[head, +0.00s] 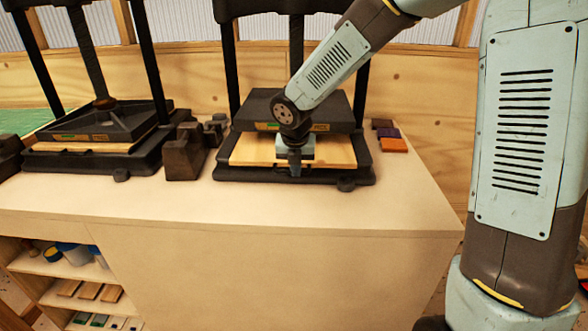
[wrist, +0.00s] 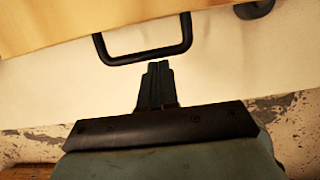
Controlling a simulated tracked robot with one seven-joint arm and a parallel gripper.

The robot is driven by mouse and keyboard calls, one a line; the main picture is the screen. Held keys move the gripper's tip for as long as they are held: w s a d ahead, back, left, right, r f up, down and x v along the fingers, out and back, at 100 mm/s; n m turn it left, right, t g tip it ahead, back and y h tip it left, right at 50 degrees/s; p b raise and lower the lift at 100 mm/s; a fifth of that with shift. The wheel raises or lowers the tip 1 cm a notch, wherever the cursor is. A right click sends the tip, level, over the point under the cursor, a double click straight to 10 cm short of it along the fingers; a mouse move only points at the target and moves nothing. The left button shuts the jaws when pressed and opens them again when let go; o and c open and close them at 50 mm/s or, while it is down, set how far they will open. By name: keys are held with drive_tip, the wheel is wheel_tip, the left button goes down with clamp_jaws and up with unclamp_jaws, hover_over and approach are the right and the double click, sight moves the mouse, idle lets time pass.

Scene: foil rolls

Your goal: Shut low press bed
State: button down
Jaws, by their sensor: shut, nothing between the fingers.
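The right-hand press (head: 300,110) has a pale wooden bed (head: 340,151) sticking out at its front, under the dark upper block. In the wrist view the bed's wooden surface (wrist: 45,22) fills the top left, with a black bar handle (wrist: 143,56) on its front edge. My gripper (head: 295,172) points down in front of this bed and covers part of it. In the wrist view my gripper (wrist: 158,66) is shut and empty, its fingertips close to the handle's bar. I cannot tell whether they touch it.
A second press (head: 90,135) stands to the left, with its own wooden bed. Dark blocks (head: 184,155) stand between the presses. Small coloured blocks (head: 393,144) lie right of the right-hand press. The bench top (head: 200,203) is clear in front, and shelves lie below it.

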drive_tip(key=w, duration=0.6)
drive_tip(key=shift+w+d+f, duration=0.1)
drive_tip(key=shift+w+d, duration=0.05)
drive_tip(key=shift+w, duration=0.2)
drive_tip(key=shift+s, duration=0.15)
drive_tip(key=s, duration=0.1)
drive_tip(key=s+r, duration=0.1)
drive_tip(key=s, duration=0.2)
drive_tip(key=shift+a+r, duration=0.2)
drive_tip(key=shift+r, duration=0.2)
drive_tip(key=v, duration=0.9)
drive_tip(key=shift+s+a, duration=0.45)
drive_tip(key=shift+a, duration=0.3)
drive_tip(key=shift+s+a, duration=0.45)
drive_tip(key=shift+a, duration=0.35)
drive_tip(key=shift+s+a, duration=0.5)
drive_tip(key=shift+a, duration=0.25)
